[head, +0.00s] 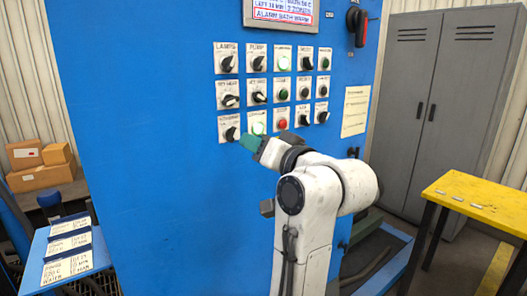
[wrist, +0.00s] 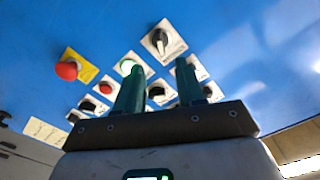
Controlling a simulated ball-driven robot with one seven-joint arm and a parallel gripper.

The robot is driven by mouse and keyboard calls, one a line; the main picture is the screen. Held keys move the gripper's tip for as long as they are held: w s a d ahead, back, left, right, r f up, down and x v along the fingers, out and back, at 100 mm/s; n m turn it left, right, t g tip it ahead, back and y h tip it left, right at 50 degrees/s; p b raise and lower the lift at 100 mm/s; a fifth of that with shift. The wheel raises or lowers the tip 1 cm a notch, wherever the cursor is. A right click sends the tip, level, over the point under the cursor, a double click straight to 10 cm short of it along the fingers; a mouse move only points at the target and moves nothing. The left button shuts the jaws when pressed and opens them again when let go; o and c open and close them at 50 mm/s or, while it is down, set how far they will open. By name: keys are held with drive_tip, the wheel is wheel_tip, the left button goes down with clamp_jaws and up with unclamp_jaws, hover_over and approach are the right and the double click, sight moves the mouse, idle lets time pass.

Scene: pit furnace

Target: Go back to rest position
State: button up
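My gripper (head: 248,141) is in front of the blue panel of the furnace cabinet (head: 165,150), at the bottom row of controls. In the wrist view its two green fingers (wrist: 160,88) stand apart with nothing between them. A black rotary knob (wrist: 160,40) lies beyond the gap between the fingers. My arm is raised and reaches toward the panel.
A yellow table (head: 480,197) stands at the right, before a grey locker (head: 415,100). A blue stand with labelled cards (head: 68,248) is at the lower left, with cardboard boxes (head: 42,165) behind. A red mushroom button (wrist: 67,70) sticks out from the panel.

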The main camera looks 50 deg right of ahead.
drive_tip(key=shift+v, duration=1.05)
drive_tip(key=s+a+f+n+g+y, duration=0.1)
drive_tip(key=a+f+n+g, duration=0.15)
drive_tip(key=f, duration=0.65)
drive_tip(key=s+a+f+n+g+y, duration=0.1)
drive_tip(key=a+f+g, duration=0.15)
drive_tip(key=f, duration=0.75)
drive_tip(key=s+a+f+n+g+y, duration=0.1)
drive_tip(key=s+a+f+n+g, duration=0.15)
drive_tip(key=f, duration=0.65)
drive_tip(key=s+a+f+n+g+y, duration=0.1)
drive_tip(key=s+a+f+g, duration=0.2)
drive_tip(key=s+f, duration=0.7)
drive_tip(key=s+a+f+n+g, duration=0.2)
drive_tip(key=s+a+f+g, duration=0.2)
drive_tip(key=s+f, duration=0.6)
drive_tip(key=shift+f+g+y, duration=0.4)
drive_tip(key=shift+f+g, duration=0.05)
drive_tip(key=shift+g, duration=0.5)
drive_tip(key=shift+a, duration=0.1)
